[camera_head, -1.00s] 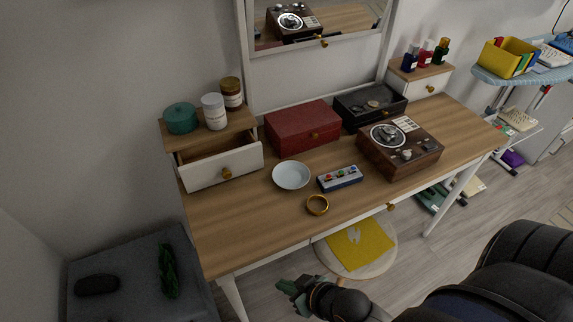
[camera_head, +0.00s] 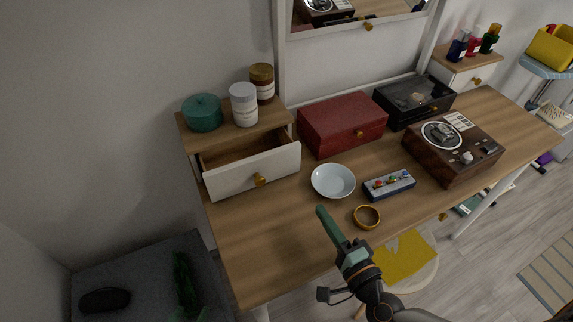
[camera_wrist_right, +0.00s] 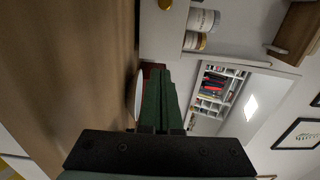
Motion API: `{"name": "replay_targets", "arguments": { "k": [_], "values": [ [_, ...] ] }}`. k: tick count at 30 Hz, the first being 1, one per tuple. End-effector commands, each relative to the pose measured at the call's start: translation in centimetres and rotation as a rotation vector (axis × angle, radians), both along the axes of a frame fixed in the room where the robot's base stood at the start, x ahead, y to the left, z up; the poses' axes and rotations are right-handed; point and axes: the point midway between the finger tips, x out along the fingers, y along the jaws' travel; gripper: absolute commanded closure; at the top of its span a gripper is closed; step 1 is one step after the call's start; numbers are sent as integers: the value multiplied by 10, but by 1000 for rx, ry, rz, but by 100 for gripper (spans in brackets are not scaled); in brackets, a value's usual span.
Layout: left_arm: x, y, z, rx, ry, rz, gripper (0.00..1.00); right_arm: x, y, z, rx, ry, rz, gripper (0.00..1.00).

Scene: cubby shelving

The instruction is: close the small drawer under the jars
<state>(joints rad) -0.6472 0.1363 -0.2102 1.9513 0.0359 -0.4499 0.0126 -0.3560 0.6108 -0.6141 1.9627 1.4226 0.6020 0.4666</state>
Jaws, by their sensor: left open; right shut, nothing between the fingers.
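The small white drawer (camera_head: 250,172) with a gold knob (camera_head: 260,180) is pulled out from the left shelf unit. Its empty inside shows. A teal round tin (camera_head: 203,113), a white jar (camera_head: 244,105) and a brown jar (camera_head: 262,84) stand on the wooden top above it. In the right wrist view the drawer front (camera_wrist_right: 162,35) and two jars are at the top. My right gripper (camera_head: 322,210) has its green fingers together, empty, above the desk, to the right of and nearer than the drawer, apart from it. The fingers also fill the middle of the wrist view (camera_wrist_right: 160,90). My left gripper is not visible.
A pale blue bowl (camera_head: 333,181), a gold ring (camera_head: 366,217) and a small button box (camera_head: 389,186) lie on the desk near my right gripper. A red box (camera_head: 342,123), a black case (camera_head: 414,101) and a record player (camera_head: 453,147) stand further right. The desk's left front is clear.

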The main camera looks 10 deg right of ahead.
Motion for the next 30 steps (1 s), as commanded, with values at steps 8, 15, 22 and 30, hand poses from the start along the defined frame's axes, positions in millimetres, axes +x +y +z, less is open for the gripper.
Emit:
{"name": "replay_targets", "arguments": {
  "k": [8, 15, 22, 30],
  "values": [
    [-7, -2, -1, -3, 13, -2, 38, 29, 4, 2, 8, -3, -5, 100],
    [-10, -1, -1, -2, 17, -1, 38, 75, 14, 2, 7, -3, -4, 100],
    [-9, 0, -3, -1, 17, -1, 38, 114, 21, 0, 4, -1, -3, 100],
    [-7, 0, -4, 0, 13, 0, 38, 136, 26, 0, 4, 1, -3, 100]
  ]
}}
